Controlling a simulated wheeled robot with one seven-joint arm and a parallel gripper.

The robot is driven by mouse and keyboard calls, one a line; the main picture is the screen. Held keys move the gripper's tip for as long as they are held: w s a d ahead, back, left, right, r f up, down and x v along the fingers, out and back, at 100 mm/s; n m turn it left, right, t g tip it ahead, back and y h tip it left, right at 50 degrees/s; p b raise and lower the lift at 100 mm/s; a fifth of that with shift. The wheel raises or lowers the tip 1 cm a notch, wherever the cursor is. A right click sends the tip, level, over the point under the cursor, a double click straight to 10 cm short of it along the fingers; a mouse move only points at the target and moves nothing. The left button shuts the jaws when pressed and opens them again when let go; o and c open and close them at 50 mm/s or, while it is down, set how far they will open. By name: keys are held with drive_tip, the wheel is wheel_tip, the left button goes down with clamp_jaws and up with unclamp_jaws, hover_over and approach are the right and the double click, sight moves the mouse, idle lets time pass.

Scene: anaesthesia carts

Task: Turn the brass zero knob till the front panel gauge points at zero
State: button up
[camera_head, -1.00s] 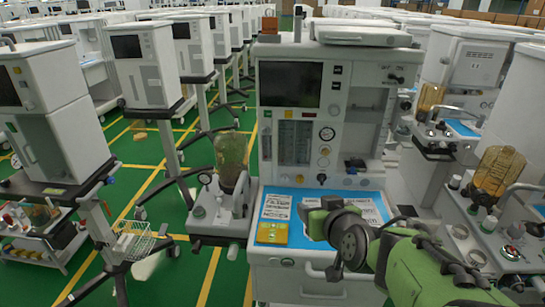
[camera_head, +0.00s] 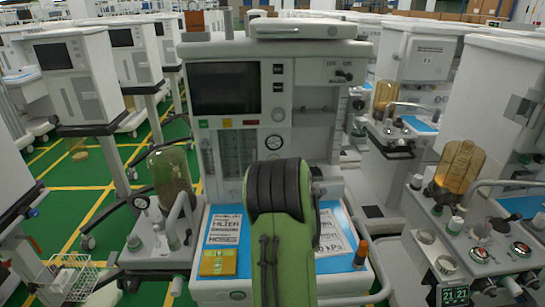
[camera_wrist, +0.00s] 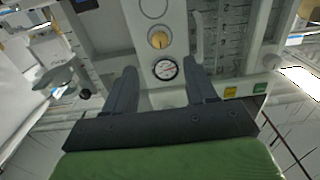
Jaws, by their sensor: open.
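The front panel gauge (camera_head: 274,142) is a small round white dial on the middle cart. In the wrist view, which is roughly upside down, the gauge (camera_wrist: 166,69) shows between the fingertips; its needle is too small to read. The brass zero knob (camera_wrist: 159,40) is beside it, just past the fingertips in that view. In the head view my arm hides the knob. My gripper (camera_wrist: 163,74) is open and empty, its two fingers apart, facing the panel. I see no contact with the knob. In the head view my arm hides the gripper.
The cart's blue worktop (camera_head: 338,262) holds printed sheets and a yellow block (camera_head: 219,262). A glass canister (camera_head: 170,172) stands at left. Another cart with an amber canister (camera_head: 461,168) is close on the right. Green floor shows at left.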

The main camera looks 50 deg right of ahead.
drive_tip(key=p+x, duration=0.9)
drive_tip(key=x, duration=0.1)
drive_tip(key=c, duration=1)
drive_tip(key=shift+c, duration=0.2)
